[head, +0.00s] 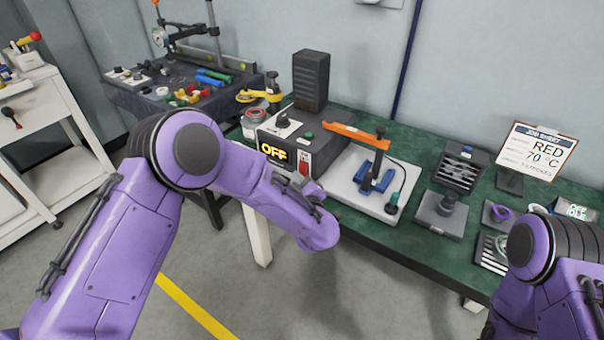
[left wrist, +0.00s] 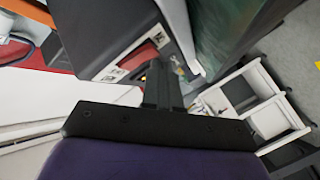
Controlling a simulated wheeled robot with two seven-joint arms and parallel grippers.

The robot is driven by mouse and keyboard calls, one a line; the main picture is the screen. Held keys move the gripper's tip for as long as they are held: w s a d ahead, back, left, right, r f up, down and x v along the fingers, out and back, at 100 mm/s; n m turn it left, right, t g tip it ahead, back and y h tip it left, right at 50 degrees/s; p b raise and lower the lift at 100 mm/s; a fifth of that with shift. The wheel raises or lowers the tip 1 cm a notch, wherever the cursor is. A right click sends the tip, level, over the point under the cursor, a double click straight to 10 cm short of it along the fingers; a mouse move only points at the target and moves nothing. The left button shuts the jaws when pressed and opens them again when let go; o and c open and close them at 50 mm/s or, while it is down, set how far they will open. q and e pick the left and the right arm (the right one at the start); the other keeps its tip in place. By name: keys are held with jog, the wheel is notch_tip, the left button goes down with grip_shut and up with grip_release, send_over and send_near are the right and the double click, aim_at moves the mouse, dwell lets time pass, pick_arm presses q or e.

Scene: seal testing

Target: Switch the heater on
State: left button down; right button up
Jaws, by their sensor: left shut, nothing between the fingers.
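The heater's control box (head: 325,138) stands on the green bench, and its display (head: 273,152) reads OFF. A red switch (head: 304,163) sits on its front at the right. In the left wrist view the switch (left wrist: 138,59) shows large on the dark box face, between white markings. My left gripper (left wrist: 157,72) is shut and empty, its fingertips close to the switch's right end. I cannot tell whether they touch it. In the head view this gripper is mostly hidden by its own wrist, just below the box front. My right gripper is out of view; only its arm shows.
A white press base (head: 350,197) with an orange lever (head: 355,135) and blue clamp stands right of the box. A dark tower (head: 311,80) stands behind. A cluttered cart (head: 175,100) is at the left.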

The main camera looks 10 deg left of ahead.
pick_arm(q)
jog(key=shift+w+d, duration=0.1)
jog(key=shift+w, duration=0.15)
jog(key=shift+s, duration=0.1)
dwell(0.4)
jog(key=shift+s+a+p, duration=0.3)
jog(key=shift+s+p, duration=0.1)
jog(key=shift+s, duration=0.25)
jog(key=s, duration=0.1)
jog(key=s+a+p, duration=0.1)
jog(key=s, duration=0.1)
jog(key=s+p, duration=0.1)
jog(key=shift+s+a+r, duration=0.3)
jog(key=shift+a+r, duration=0.05)
